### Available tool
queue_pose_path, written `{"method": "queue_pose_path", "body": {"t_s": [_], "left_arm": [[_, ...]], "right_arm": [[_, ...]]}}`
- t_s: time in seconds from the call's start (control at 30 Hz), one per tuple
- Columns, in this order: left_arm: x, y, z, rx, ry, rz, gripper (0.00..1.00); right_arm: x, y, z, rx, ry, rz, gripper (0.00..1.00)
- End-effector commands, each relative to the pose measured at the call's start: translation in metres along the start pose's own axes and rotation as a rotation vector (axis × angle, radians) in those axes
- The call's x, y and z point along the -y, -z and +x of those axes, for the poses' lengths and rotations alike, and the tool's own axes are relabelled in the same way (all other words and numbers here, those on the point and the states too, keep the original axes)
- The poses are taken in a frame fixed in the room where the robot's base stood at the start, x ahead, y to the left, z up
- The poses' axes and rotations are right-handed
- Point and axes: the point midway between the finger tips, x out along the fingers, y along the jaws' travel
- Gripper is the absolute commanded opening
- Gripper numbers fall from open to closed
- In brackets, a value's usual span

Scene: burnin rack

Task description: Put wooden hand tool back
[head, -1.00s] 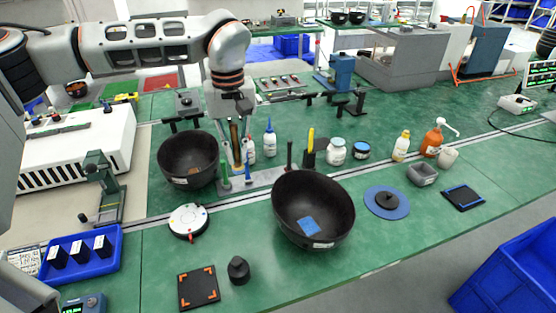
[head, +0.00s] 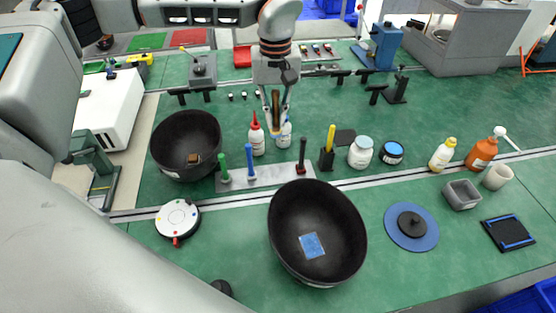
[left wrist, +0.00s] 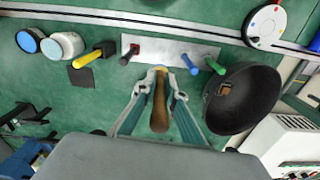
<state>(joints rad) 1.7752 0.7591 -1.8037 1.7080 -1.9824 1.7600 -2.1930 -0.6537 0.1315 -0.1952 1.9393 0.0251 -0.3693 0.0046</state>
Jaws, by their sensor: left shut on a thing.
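The wooden hand tool (head: 276,108), a brown slim handle, is held between the fingers of my left gripper (head: 274,126). In the left wrist view the tool (left wrist: 160,104) lies between the two fingers, its end near the fingertips (left wrist: 160,72). A wide gap shows between blue and dark red. The held tool appears above and behind this plate, apart from it. My right gripper is not in view.
White bottles (head: 257,138) stand just behind the plate, close to the gripper. Black bowls stand left (head: 173,134) and front right (head: 345,231). A yellow-handled tool in a black holder (head: 327,158) and a white jar (head: 361,152) stand right of the plate.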

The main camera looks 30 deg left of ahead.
Motion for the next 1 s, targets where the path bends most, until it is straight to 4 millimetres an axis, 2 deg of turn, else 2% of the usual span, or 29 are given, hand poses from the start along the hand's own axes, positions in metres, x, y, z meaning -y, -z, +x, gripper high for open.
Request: {"method": "queue_pose_path", "body": {"t_s": [0.03, 0.2, 0.4, 0.73, 1.0], "left_arm": [[0.001, -0.002, 0.014, 0.005, 0.003, 0.000, 0.00], [0.001, -0.002, 0.055, 0.005, 0.003, 0.001, 0.00], [0.000, -0.001, 0.096, 0.003, 0.001, 0.002, 0.00], [0.000, -0.001, 0.122, 0.002, 0.001, 0.000, 0.00], [0.000, -0.001, 0.155, 0.001, 0.000, 0.000, 0.00]], "right_arm": [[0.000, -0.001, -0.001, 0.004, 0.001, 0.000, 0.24], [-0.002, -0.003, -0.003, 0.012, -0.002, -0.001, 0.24], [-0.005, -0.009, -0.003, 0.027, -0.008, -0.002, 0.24], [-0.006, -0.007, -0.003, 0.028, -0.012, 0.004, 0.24], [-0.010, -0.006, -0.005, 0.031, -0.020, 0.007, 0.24]]}}
